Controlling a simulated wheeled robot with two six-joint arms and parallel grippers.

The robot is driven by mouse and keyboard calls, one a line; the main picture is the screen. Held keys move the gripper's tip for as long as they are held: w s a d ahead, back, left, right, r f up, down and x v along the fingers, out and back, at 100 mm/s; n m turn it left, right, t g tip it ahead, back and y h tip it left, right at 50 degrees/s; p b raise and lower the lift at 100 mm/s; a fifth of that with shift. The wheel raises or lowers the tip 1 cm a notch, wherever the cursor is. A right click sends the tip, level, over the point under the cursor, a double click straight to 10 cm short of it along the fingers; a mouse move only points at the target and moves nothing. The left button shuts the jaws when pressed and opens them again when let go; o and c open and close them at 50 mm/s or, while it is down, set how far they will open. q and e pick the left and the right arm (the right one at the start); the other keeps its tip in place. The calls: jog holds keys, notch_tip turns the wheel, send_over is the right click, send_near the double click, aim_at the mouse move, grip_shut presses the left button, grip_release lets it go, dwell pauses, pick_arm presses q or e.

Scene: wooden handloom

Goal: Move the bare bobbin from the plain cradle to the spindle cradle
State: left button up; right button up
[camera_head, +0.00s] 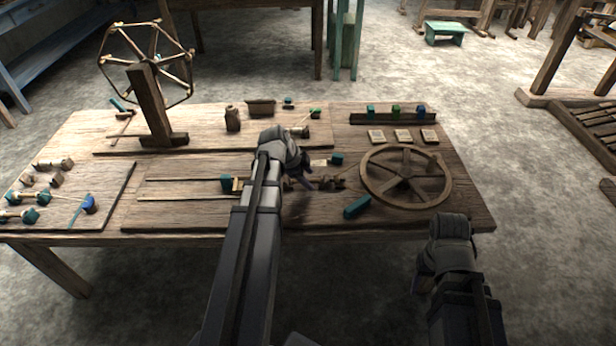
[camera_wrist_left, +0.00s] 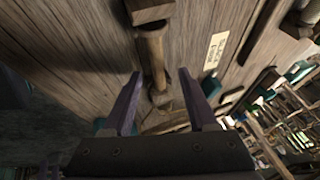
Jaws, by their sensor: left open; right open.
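My left gripper (camera_head: 306,182) is over the middle of the table, just left of the spoked wheel. In the left wrist view its two purple fingers (camera_wrist_left: 160,100) are spread, with nothing held between them. A bare wooden spool-like piece (camera_wrist_left: 150,55), which looks like the bare bobbin, lies ahead of and partly between the fingers. A thick dark wooden block (camera_wrist_left: 149,10) is at its far end. My left arm partly hides this spot in the head view, and I cannot tell which cradle holds the piece. My right gripper (camera_head: 418,284) hangs in front of the table, away from everything.
The spoked wheel (camera_head: 408,200) lies right of the left gripper, with a teal block (camera_head: 357,206) near it. A white label (camera_wrist_left: 215,50) lies close by. Several small bobbins (camera_head: 35,197) are at the table's left. A tall reel (camera_head: 150,95) stands behind.

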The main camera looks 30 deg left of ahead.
pick_arm(q)
jog(key=p+v, duration=0.6)
jog(key=v, duration=0.1)
jog(key=shift+s+r+p, duration=0.2)
jog(key=shift+r+p, duration=0.1)
jog(key=shift+o, duration=0.2)
dwell(1.9)
